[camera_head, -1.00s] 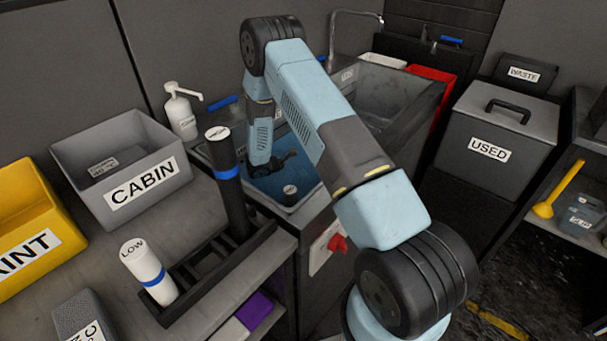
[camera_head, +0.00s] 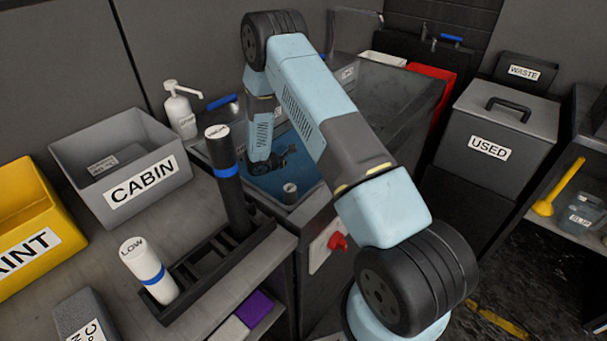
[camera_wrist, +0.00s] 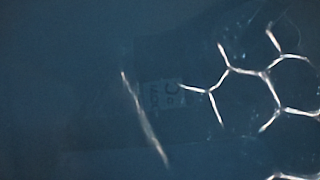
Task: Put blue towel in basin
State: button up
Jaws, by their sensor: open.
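The basin (camera_head: 318,207) stands behind the bench and holds blue water (camera_head: 268,184). My gripper (camera_head: 284,158) is low over the water, partly hidden by my arm; it is open. I cannot tell whether its fingertips touch the water. I cannot make out a blue towel for certain in either view. The wrist view is filled with dark blue, with bright wavy lines and a faint, unreadable label (camera_wrist: 162,95).
A grey CABIN bin (camera_head: 122,170), a white pump bottle (camera_head: 180,112) and a black rack (camera_head: 215,265) with upright tubes stand on the bench. A lidded USED bin (camera_head: 497,140) is at right. A red tray (camera_head: 430,72) is behind the basin.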

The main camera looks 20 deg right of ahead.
jog(key=v, duration=0.6)
jog(key=shift+a+r, duration=0.1)
jog(key=shift+a, duration=0.15)
jog(key=s+d+r+m+g+y, duration=0.15)
jog(key=s+r+m, duration=0.25)
jog(key=r, duration=0.6)
jog(key=s+d+r+m+y, duration=0.1)
jog(key=s+d+r+m, duration=0.2)
jog(key=r, duration=0.8)
jog(key=s+d+r+m+y, duration=0.15)
jog(key=s+r+m, duration=0.3)
jog(key=r, duration=0.55)
jog(key=s+r+m+t+y, duration=0.1)
jog(key=s+r+m+y, duration=0.1)
jog(key=s+r, duration=0.3)
jog(key=s+a+r+m+t+y, duration=0.1)
jog(key=s+r, duration=0.4)
jog(key=s, duration=0.7)
jog(key=s+a+r+m+t+y, duration=0.1)
jog(key=s+r+m+t+y, duration=0.2)
jog(key=s, duration=0.6)
notch_tip(320, 180, up, 3)
jog(key=m+y, duration=0.1)
jog(key=m, duration=0.1)
jog(key=shift+m, duration=0.35)
